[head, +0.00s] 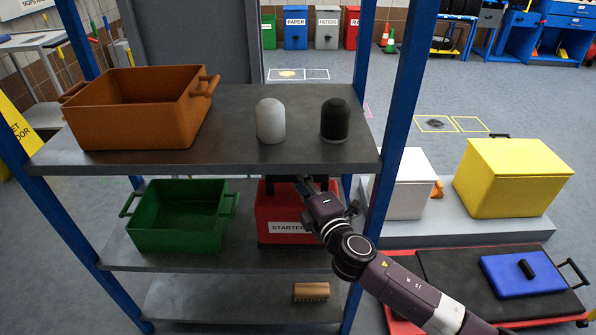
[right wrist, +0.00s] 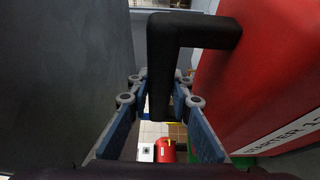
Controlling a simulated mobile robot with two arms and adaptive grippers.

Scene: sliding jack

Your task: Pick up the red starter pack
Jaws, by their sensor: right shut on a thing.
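The red starter pack (head: 275,212) is on the middle shelf at its right side, under the top shelf, with a white label on its front. My right gripper (head: 308,186) reaches in from the right in front of it and hides part of the pack. In the right wrist view the pack (right wrist: 272,75) fills the right side, and its black handle (right wrist: 190,32) runs down between my fingers (right wrist: 162,98). The gripper is shut on this handle. I cannot tell whether the pack is lifted off the shelf. My left gripper is not in view.
An orange crate (head: 130,115), a white dome (head: 270,121) and a black dome (head: 335,119) stand on the top shelf (head: 225,130). A green crate (head: 177,232) sits left of the pack. A brush (head: 311,291) lies below. Blue posts (head: 398,110) frame the shelves.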

